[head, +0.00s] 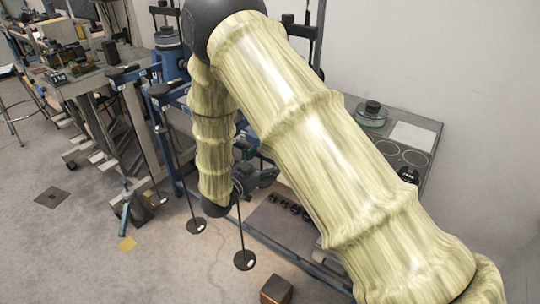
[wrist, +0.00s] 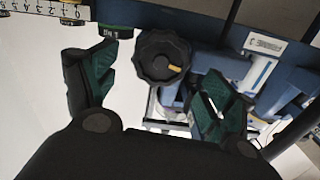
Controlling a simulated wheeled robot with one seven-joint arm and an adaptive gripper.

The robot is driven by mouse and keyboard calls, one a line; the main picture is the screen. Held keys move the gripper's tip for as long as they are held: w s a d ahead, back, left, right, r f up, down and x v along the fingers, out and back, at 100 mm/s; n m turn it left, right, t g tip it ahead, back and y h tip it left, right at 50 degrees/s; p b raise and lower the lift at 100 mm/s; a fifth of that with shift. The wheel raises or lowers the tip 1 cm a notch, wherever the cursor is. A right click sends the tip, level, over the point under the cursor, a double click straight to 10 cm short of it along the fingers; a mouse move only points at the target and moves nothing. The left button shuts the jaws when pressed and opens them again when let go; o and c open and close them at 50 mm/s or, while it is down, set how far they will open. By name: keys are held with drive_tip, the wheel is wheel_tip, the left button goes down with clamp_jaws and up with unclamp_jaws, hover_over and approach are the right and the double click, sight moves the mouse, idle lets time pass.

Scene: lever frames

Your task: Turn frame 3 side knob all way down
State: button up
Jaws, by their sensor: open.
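A black scalloped knob (wrist: 161,57) with a short yellow mark at its lower right shows in the wrist view, next to blue frame parts (wrist: 220,64). My gripper (wrist: 158,72) is open, with one green-padded finger left of the knob and one to its right and lower. I see clear space between the left finger and the knob; I cannot tell whether either finger touches it. In the head view my gripper (head: 258,178) is partly hidden behind my arm, beside a blue lever frame (head: 175,75). I cannot make out the knob or a frame number there.
A numbered scale strip (wrist: 48,10) and a small green-rimmed knob (wrist: 114,32) sit at the wrist view's upper left. In the head view, thin rods end in black discs (head: 244,260) near the floor.

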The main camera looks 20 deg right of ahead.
drive_tip(key=v, duration=0.9)
